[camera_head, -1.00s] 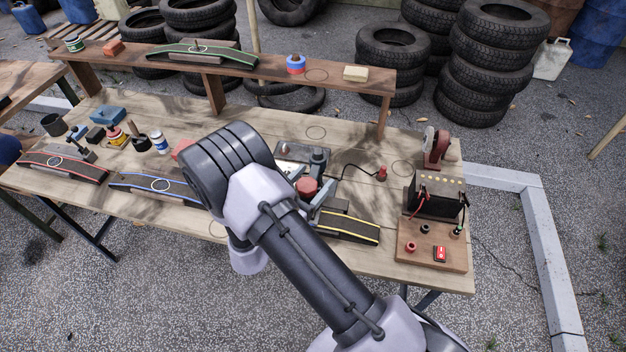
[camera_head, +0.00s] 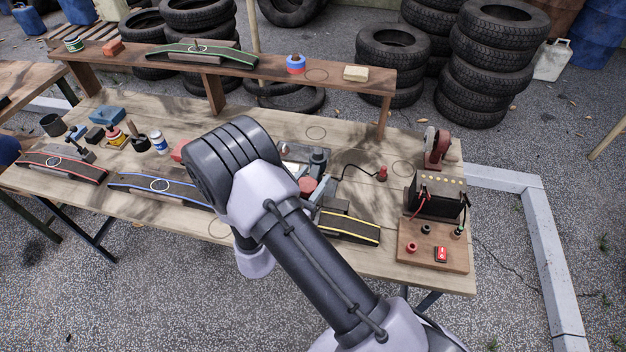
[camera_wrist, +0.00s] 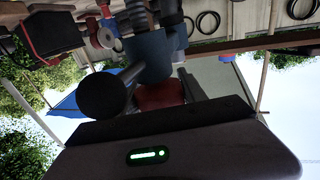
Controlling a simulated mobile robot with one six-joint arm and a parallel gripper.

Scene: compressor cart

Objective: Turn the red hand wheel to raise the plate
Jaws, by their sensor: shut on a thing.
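The red hand wheel (camera_head: 307,187) is on a grey device (camera_head: 318,158) on the workbench, right of my arm's elbow. In the wrist view a red piece (camera_wrist: 160,96), seemingly the wheel, shows against my gripper. My gripper (camera_head: 325,195) is mostly hidden by my forearm in the head view and is shut on the wheel. The wrist view also shows a blue-grey cylinder (camera_wrist: 148,57) and a dark round knob (camera_wrist: 101,95) close to the gripper. The plate (camera_head: 292,151) shows in part as a pale surface behind my arm.
A yellow-edged black strip (camera_head: 348,228) lies right of the wheel. A battery (camera_head: 438,196) and switch board (camera_head: 425,255) stand at the right end. A blue-edged strip (camera_head: 150,185) and several small items lie left. A raised shelf (camera_head: 270,70) runs behind.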

